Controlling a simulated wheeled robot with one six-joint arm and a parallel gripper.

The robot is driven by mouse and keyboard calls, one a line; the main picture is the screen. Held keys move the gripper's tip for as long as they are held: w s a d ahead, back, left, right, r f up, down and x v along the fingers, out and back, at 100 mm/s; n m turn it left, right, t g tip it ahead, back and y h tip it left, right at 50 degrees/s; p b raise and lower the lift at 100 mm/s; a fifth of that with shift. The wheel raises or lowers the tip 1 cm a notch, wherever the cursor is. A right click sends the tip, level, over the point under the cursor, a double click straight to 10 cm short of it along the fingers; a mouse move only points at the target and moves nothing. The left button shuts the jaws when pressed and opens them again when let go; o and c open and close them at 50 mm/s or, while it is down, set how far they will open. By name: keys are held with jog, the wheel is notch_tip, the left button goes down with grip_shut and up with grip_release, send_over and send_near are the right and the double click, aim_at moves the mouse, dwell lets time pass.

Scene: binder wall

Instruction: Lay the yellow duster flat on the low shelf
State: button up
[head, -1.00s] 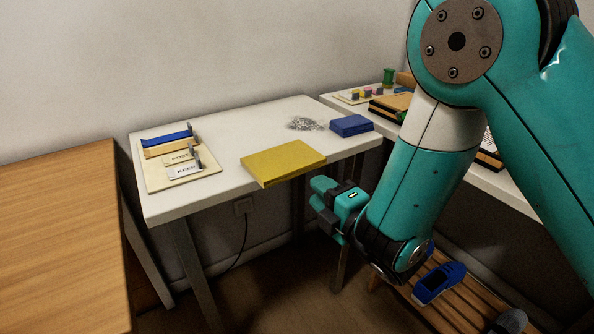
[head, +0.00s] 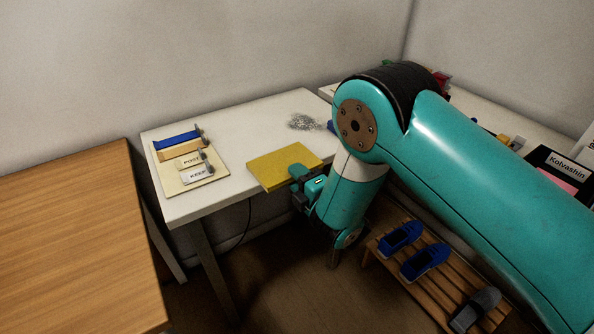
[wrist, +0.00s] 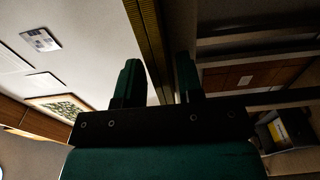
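The yellow duster (head: 284,166) lies flat on the white table, its front edge sticking out past the table's front edge. My gripper (head: 296,180) is at that front edge in the head view. In the wrist view the duster (wrist: 152,40) shows edge-on as a yellow band running between the two spread fingers of my gripper (wrist: 158,80). The gripper is open around the edge, with a gap at the fingers. A low slatted wooden shelf (head: 436,285) stands on the floor to the right, with blue and grey shoe-like things on it.
A board (head: 190,178) with a blue bar and tags marked POST and KEEP lies left of the duster. A heap of metal clips (head: 303,122) lies behind it. A wooden desk (head: 70,240) is at left; another white table, with a Kolvashin binder (head: 560,170), is at right.

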jog(key=shift+c, duration=0.5)
jog(key=c, duration=0.5)
jog(key=s+d+r+b, duration=0.2)
jog(key=s, duration=0.1)
jog(key=s+d+r+b, duration=0.2)
jog(key=s+d+r, duration=0.1)
jog(key=s, duration=0.1)
jog(key=s+d+r+b, duration=0.2)
jog(key=s+d, duration=0.1)
jog(key=s, duration=0.1)
jog(key=shift+s+d+r, duration=0.1)
jog(key=shift+d+r, duration=0.1)
jog(key=shift+r, duration=0.05)
dwell(0.6)
